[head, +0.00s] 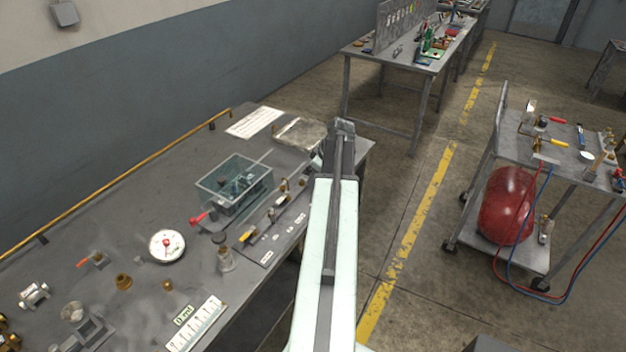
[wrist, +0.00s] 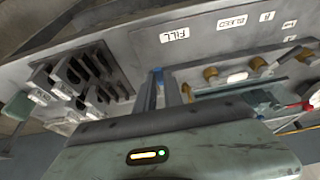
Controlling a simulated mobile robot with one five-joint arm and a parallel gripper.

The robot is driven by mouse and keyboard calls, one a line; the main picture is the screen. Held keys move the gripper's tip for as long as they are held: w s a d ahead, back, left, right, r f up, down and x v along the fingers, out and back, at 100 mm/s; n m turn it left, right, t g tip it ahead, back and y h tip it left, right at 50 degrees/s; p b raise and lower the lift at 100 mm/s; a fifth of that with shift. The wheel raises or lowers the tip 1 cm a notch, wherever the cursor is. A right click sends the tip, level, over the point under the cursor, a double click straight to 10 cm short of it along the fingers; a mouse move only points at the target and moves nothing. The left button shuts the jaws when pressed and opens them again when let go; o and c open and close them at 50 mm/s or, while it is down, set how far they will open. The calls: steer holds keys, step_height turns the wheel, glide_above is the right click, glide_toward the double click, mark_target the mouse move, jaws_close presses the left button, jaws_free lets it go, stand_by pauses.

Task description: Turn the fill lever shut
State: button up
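In the wrist view the FILL label (wrist: 180,34) is on a grey panel (wrist: 135,45), upside down. The fingers of my gripper (wrist: 165,88) reach up from the bottom centre to just below that label. They stand close together, and a narrow blue strip shows at the left one. I cannot make out the fill lever or whether anything is between the fingers. A brass fitting (wrist: 210,74) is just right of the fingers, apart from them. In the head view my arm extends over the bench's right edge and its end hides the fingertips.
In the head view a clear open tank (head: 234,184) stands on the bench (head: 110,220) beside a strip with several valves (head: 268,236). A white gauge (head: 167,246) lies left of it. A cart (head: 560,160) with a red cylinder (head: 507,205) stands right, across open floor.

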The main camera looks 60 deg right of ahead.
steer(key=shift+a, duration=0.1)
jaws_close()
steer(key=a+m, duration=0.1)
steer(key=m, duration=0.1)
steer(key=m+h, duration=0.1)
steer(key=shift+w+a+m+h, duration=0.15)
steer(key=shift+a+m+h, duration=0.15)
steer(key=shift+a+m, duration=0.1)
steer(key=m, duration=0.1)
steer(key=a+m+h, duration=0.1)
steer(key=shift+w+m+g, duration=0.3)
steer(key=m, duration=0.2)
steer(key=shift+w+a+m+g+h, duration=0.3)
steer(key=shift+w+a+m+h, duration=0.1)
steer(key=m, duration=0.1)
steer(key=w+m+g, duration=0.1)
steer(key=m, duration=0.1)
steer(key=a+m+h, duration=0.1)
steer(key=shift+w+g, duration=0.3)
steer(key=shift+w, duration=0.1)
steer(key=shift+w+a+m+g, duration=0.1)
steer(key=shift+w+m+g, duration=0.35)
steer(key=shift+m, duration=0.7)
steer(key=shift+w+m+g, duration=0.35)
steer(key=shift+w+m, duration=0.05)
steer(key=shift+m, duration=0.75)
steer(key=o, duration=0.7)
jaws_free()
